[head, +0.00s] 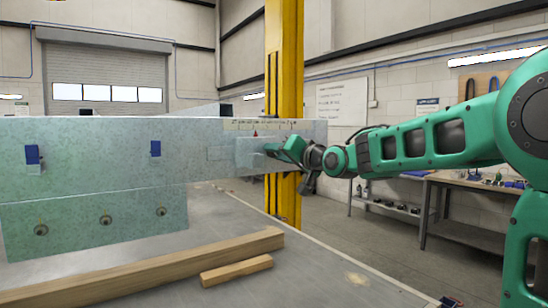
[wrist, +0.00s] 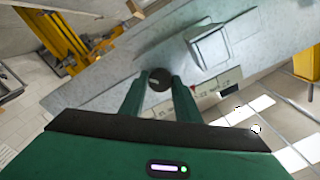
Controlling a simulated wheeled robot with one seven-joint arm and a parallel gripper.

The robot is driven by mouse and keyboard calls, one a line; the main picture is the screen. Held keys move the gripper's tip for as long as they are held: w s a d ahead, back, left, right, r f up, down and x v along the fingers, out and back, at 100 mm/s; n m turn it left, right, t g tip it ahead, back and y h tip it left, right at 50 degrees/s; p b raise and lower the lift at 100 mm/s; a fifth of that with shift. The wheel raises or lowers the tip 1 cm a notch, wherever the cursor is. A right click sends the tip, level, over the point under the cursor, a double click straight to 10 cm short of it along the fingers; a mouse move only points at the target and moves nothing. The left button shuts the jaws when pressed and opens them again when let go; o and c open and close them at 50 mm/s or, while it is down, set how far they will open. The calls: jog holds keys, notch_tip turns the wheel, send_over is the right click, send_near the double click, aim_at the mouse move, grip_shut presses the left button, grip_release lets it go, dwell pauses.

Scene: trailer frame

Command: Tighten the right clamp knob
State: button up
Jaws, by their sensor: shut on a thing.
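A round black knob (wrist: 159,79) with a pale mark on its face sits on the grey metal panel in the wrist view. My gripper (wrist: 160,84) has one green finger on each side of the knob and is shut on it. In the head view my gripper (head: 273,150) is at the right end of the long metal panel (head: 90,165). The knob itself is hidden there by the gripper. A pale label strip with a red triangle (head: 256,133) runs along the panel's top edge above my gripper.
Two blue pieces (head: 155,148) are on the panel farther left. A lower plate (head: 75,240) has several round fittings. Two wooden beams (head: 150,272) lie on the grey table in front. A yellow post (head: 284,60) stands behind; a workbench (head: 470,185) is at right.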

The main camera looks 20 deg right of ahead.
jog(key=shift+d+f+m, duration=0.1)
jog(key=shift+m, duration=2.05)
jog(key=shift+d+f+m, duration=0.1)
jog(key=shift+m, duration=2.05)
jog(key=o, duration=1)
jog(key=shift+o, duration=0.2)
jog(key=shift+a, duration=0.1)
jog(key=shift+r, duration=0.1)
jog(key=v, duration=1)
jog(key=shift+s, duration=0.3)
